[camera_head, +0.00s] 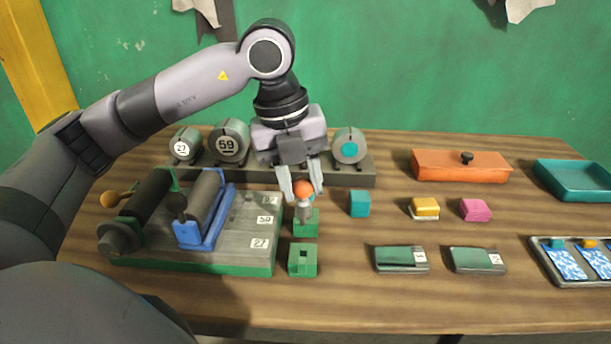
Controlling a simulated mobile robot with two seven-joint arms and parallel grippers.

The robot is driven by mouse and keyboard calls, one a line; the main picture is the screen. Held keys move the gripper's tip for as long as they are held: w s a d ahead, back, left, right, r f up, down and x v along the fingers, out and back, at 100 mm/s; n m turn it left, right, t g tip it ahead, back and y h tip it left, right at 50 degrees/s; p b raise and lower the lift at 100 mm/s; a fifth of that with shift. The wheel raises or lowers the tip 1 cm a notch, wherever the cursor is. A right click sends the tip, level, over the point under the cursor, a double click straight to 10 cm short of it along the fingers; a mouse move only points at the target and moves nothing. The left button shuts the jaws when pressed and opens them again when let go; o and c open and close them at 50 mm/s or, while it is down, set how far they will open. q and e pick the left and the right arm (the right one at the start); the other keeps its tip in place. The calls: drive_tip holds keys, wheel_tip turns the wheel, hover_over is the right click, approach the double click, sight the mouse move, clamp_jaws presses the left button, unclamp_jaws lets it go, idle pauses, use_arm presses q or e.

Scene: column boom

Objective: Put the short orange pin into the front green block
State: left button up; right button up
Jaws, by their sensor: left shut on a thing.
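My left gripper (304,196) reaches down from above and is shut on the short orange pin (303,188), which has a round orange head and a grey lower part. The pin is upright at the rear green block (306,227). I cannot tell whether its lower end is in that block or just above it. The front green block (302,261) stands nearer to me on the table, with an empty square opening in its top. My right gripper is not in view.
A roller rig on a grey and green base (190,258) stands close left of the blocks. Right of them are a teal cube (359,204), a yellow block (425,207), a pink block (475,209) and two flat green cases (401,259). Numbered cylinders (229,142) stand on a rack behind.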

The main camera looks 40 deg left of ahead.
sight(299, 214)
use_arm(q)
drive_tip(key=shift+f+b, duration=1.95)
drive_tip(key=shift+f, duration=1.05)
drive_tip(key=shift+b, duration=0.35)
drive_tip(key=shift+f, duration=0.15)
drive_tip(key=shift+f+b, duration=0.55)
drive_tip(key=shift+b, duration=0.05)
drive_tip(key=shift+f, duration=0.3)
drive_tip(key=shift+f+b, duration=0.6)
drive_tip(key=shift+b, duration=0.2)
